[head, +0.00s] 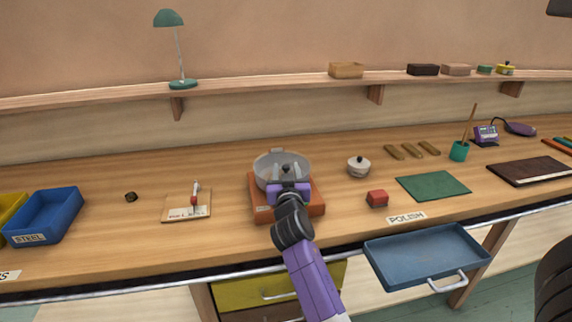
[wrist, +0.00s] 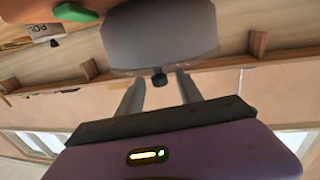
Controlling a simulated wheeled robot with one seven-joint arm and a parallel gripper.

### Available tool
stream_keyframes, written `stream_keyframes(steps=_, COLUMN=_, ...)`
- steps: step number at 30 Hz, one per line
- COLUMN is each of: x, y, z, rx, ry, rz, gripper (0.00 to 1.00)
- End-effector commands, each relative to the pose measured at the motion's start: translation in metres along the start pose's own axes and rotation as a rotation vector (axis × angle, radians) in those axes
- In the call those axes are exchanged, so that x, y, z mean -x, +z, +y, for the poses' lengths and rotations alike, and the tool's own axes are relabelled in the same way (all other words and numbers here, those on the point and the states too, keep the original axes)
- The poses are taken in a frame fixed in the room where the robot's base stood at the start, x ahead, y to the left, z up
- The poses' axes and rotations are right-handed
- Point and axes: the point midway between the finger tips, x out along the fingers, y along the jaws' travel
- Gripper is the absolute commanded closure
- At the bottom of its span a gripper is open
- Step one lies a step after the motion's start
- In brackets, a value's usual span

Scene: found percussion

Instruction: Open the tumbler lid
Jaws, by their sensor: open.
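The tumbler has an orange base (head: 259,203) and a grey round drum or lid (head: 268,168) on top. It stands on the bench in the middle of the head view. My gripper (head: 288,184) is open at its near side, hiding part of the tumbler's front. I cannot tell whether the lid is raised at all.
A small lidded white pot (head: 359,167) and a red block (head: 377,198) stand right of the tumbler. A card with a red-tipped tool (head: 187,206) lies left. A blue tray (head: 427,257) juts out below the bench front. A shelf (head: 230,88) runs behind.

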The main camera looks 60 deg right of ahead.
Motion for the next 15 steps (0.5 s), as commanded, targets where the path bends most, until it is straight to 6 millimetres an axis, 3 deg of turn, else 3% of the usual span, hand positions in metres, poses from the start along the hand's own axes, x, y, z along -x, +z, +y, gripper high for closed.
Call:
stream_keyframes(steps=6, x=-0.015, y=0.000, z=0.000, rx=0.001, ry=0.000, rz=0.000, gripper=0.57)
stream_keyframes(steps=14, x=-0.016, y=0.000, z=0.000, rx=0.001, ry=-0.001, rz=0.000, gripper=0.57)
stream_keyframes(steps=15, x=-0.016, y=0.000, z=0.000, rx=0.001, ry=-0.001, rz=0.000, gripper=0.63)
